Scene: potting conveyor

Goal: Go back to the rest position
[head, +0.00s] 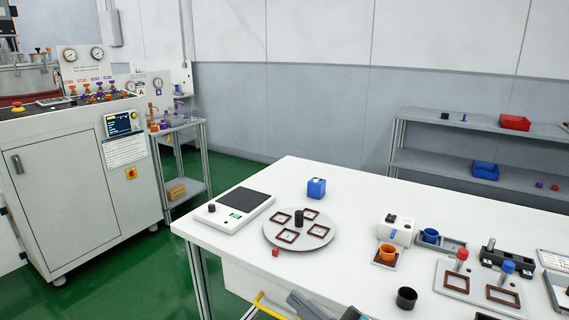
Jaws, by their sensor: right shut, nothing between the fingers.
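My right gripper (306,304) shows only in part at the bottom edge of the head view, low in front of the white table (240,270). Its fingers are shut with nothing between them. It is apart from the things on the table. Most of the right arm is cut off by the lower edge. My left gripper is not in view.
The table holds a round plate (271,240) with brown frames, a scale (236,205), a blue container (316,187), a small red cube (275,253), an orange cup (387,253) and a black cup (406,297). A cabinet (75,180) stands left. Shelves (470,126) stand behind.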

